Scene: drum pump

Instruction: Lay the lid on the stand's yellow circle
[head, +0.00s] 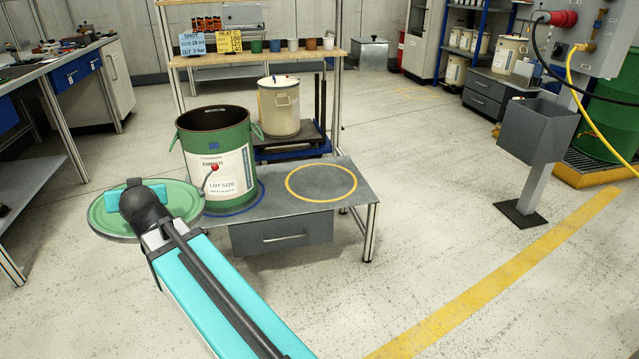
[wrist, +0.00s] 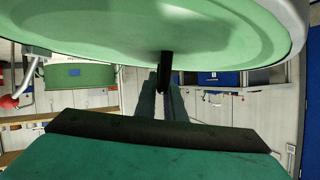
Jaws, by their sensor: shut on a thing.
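The round green lid (head: 107,216) is held up in the air at the left, in front of the open drum and left of the stand. My gripper (head: 140,200) is shut on it; the exact grip point is partly hidden by the wrist. In the wrist view the lid (wrist: 130,30) fills the top, looking roughly level. The stand (head: 270,204) is a low grey table with a yellow circle (head: 288,187) on its right part, which is empty. The open green drum (head: 215,160) stands upright on the blue circle at the stand's left.
A red-knobbed lever (head: 214,168) shows at the drum's front. A cream drum (head: 279,105) stands on a cart behind the stand. A grey bin on a post (head: 538,130) is at right.

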